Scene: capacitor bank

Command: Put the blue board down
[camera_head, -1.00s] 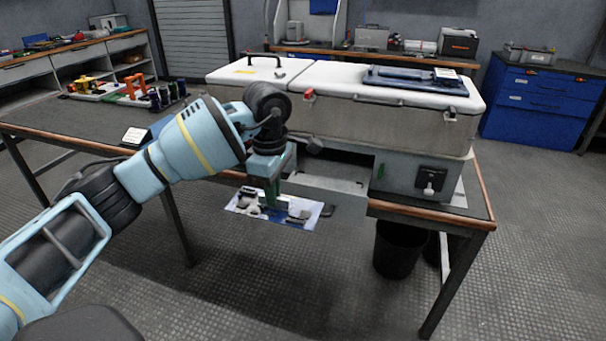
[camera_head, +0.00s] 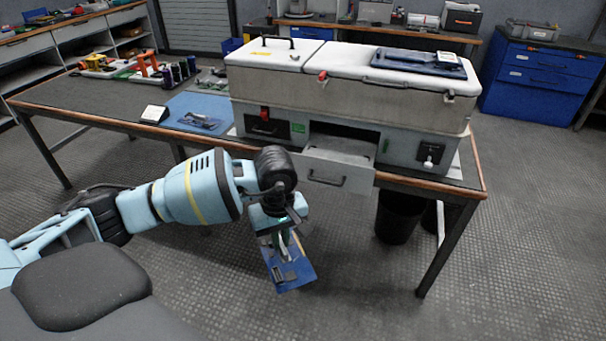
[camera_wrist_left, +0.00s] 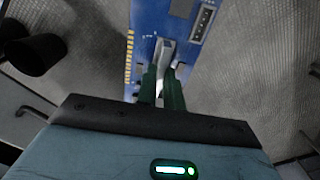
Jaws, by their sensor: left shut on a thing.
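My left gripper (camera_head: 284,238) is shut on the blue board (camera_head: 292,278). The board hangs tilted over the floor, in front of the workbench and apart from it. In the left wrist view the green fingers (camera_wrist_left: 162,88) close on a grey part of the board (camera_wrist_left: 150,18), which has a row of gold contacts along one edge. My right gripper is not in view.
A blue mat (camera_head: 201,106) with a small item on it lies on the bench left of the large white-topped case (camera_head: 345,98). An open drawer (camera_head: 325,172) juts from the case's front. A small white-faced stand (camera_head: 154,114) is beside the mat.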

